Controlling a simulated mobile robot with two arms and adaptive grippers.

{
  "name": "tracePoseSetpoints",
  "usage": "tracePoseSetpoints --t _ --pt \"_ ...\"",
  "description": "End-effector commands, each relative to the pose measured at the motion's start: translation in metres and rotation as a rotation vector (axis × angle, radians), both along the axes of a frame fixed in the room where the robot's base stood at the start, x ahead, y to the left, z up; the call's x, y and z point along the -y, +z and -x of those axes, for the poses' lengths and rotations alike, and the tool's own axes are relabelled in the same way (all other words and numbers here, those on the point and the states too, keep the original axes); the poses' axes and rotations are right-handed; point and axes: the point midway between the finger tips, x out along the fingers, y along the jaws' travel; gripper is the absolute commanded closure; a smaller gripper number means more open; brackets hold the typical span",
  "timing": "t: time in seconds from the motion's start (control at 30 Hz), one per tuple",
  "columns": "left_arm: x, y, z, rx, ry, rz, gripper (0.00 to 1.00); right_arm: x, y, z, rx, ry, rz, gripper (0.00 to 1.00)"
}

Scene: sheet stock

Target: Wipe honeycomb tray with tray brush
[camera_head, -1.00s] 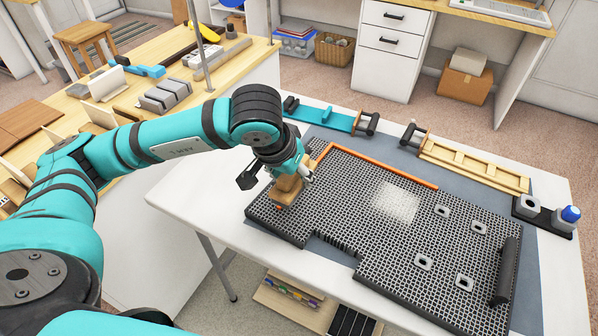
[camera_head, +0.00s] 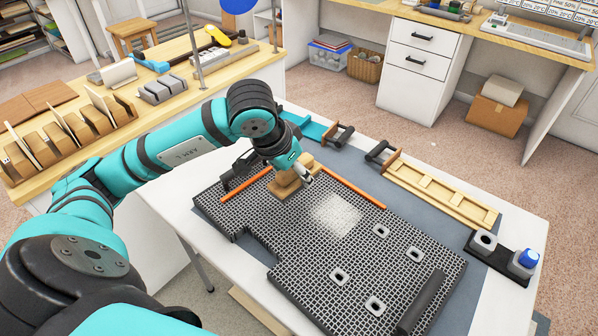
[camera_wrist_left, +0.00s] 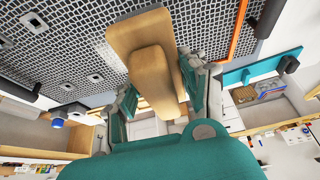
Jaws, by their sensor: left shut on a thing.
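The honeycomb tray (camera_head: 300,258) is a dark grid panel lying on the table, with a patch of whitish dust (camera_head: 336,214) near its middle. My left gripper (camera_head: 287,177) is shut on the wooden tray brush (camera_head: 293,183), at the tray's far edge, left of the dust patch. In the left wrist view the brush (camera_wrist_left: 146,35) shows as a tan block with a handle between the fingers (camera_wrist_left: 160,85). Its bristles are hidden, so I cannot tell whether they touch the tray. My right gripper is not in view.
An orange strip (camera_head: 345,188) runs along the tray's far edge. Several square rings (camera_head: 380,231) and a dark bar (camera_head: 421,302) sit on the tray. A wooden frame (camera_head: 440,192) and a black holder with a blue-capped bottle (camera_head: 528,259) stand beyond it.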

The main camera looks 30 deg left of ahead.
Motion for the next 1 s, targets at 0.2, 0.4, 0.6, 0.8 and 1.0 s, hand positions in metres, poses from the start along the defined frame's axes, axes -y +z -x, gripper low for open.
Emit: tracePoseSetpoints --t 0.2,0.4,0.6,0.8,1.0 --pt "0.001 -0.009 0.0 0.0 -0.001 0.002 0.92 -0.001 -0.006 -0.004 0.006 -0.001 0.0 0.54" --pt "0.001 -0.032 0.0 -0.001 -0.001 0.002 0.92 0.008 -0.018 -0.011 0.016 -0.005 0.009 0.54" --pt "0.001 -0.053 0.0 -0.001 0.0 0.003 0.92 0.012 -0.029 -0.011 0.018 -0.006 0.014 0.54" --pt "0.001 -0.066 0.0 0.001 0.0 0.001 0.92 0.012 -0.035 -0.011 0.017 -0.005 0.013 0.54" --pt "0.001 -0.07 0.0 0.001 -0.001 0.002 0.92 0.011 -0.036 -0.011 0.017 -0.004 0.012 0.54"
